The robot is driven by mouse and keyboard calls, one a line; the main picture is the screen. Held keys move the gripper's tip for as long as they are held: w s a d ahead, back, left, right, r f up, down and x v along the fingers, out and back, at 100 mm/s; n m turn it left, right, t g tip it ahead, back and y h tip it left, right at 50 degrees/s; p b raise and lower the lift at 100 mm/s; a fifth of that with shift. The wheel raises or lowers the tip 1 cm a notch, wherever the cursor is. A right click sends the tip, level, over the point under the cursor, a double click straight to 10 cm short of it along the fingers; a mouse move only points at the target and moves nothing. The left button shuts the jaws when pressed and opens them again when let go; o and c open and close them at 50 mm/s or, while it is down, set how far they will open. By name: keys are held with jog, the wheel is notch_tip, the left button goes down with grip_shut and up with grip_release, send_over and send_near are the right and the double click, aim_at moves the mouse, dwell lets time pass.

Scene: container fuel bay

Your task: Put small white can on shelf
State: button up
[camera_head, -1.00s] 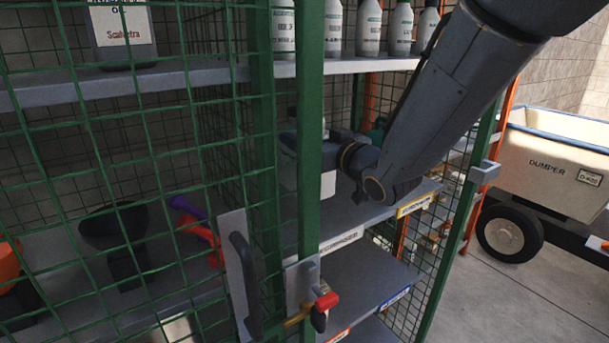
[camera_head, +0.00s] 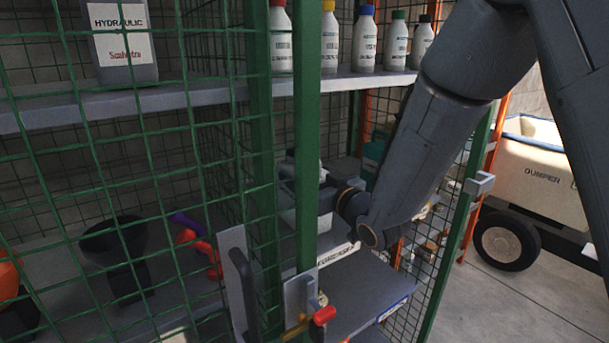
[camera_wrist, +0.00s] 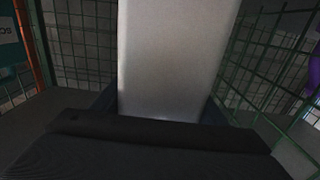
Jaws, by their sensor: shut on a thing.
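The small white can (camera_wrist: 178,58) fills the upper middle of the wrist view, upright, with its top out of frame. My gripper (camera_wrist: 160,108) is shut on it, with a dark finger at each side of its lower part. In the head view my gripper (camera_head: 322,200) is inside the cage, mostly hidden behind the green door post. The middle shelf (camera_head: 362,284) lies below the gripper. I cannot tell whether the can touches the shelf.
Green mesh (camera_head: 130,190) and a post (camera_head: 308,130) with a latch stand in front. The upper shelf (camera_head: 200,95) holds several white bottles and a hydraulic oil container (camera_head: 122,40). A black funnel (camera_head: 112,240) and red tool (camera_head: 205,248) are at left. A teal container (camera_head: 372,155) stands behind my arm.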

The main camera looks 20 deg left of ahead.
jog(key=shift+f, duration=0.1)
jog(key=o, duration=2.1)
